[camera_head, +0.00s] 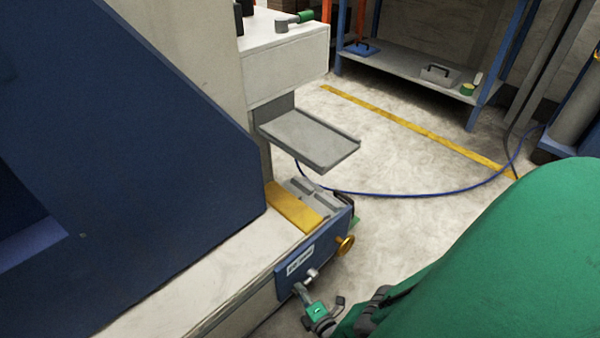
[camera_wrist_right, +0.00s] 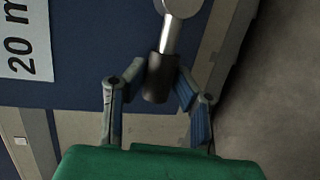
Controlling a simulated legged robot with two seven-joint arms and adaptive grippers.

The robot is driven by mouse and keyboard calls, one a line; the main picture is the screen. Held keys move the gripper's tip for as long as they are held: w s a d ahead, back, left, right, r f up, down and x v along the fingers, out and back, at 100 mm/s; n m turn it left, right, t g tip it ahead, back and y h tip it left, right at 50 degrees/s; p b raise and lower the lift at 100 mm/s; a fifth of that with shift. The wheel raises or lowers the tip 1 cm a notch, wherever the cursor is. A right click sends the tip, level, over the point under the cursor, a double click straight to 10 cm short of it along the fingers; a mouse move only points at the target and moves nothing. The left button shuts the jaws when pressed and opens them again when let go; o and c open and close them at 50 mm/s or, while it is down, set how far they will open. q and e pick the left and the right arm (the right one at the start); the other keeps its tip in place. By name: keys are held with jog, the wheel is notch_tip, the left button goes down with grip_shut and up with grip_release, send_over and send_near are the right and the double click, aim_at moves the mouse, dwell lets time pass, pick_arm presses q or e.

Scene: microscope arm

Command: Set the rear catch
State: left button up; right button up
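The blue end plate (camera_head: 288,278) of the machine base carries a small white label and a short silver lever (camera_head: 313,274). In the right wrist view the lever (camera_wrist_right: 170,38) ends in a dark grip (camera_wrist_right: 157,80). My right gripper (camera_head: 318,297) is at the plate's lower front. In the right wrist view my right gripper (camera_wrist_right: 160,84) has one finger on each side of the dark grip. The fingers are apart, with slim gaps; contact is not clear. A brass knob (camera_head: 345,245) sits at the plate's right end. My left gripper is out of view.
A large blue panel (camera_head: 120,150) fills the left. A grey tray (camera_head: 310,138) juts out above the base. A blue cable (camera_head: 400,194) lies on the open floor (camera_head: 410,160). A shelf (camera_head: 410,75) stands at the back.

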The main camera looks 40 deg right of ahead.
jog(key=o, duration=0.3)
jog(key=shift+s+d+f, duration=0.25)
jog(key=shift+s+d, duration=0.05)
jog(key=shift+s, duration=0.15)
jog(key=shift+o, duration=0.2)
jog(key=shift+w+a+r, duration=0.1)
jog(key=shift+w, duration=0.05)
jog(key=shift+a, duration=0.1)
jog(key=v, duration=0.7)
jog(key=shift+s, duration=0.25)
jog(key=shift+w, duration=0.1)
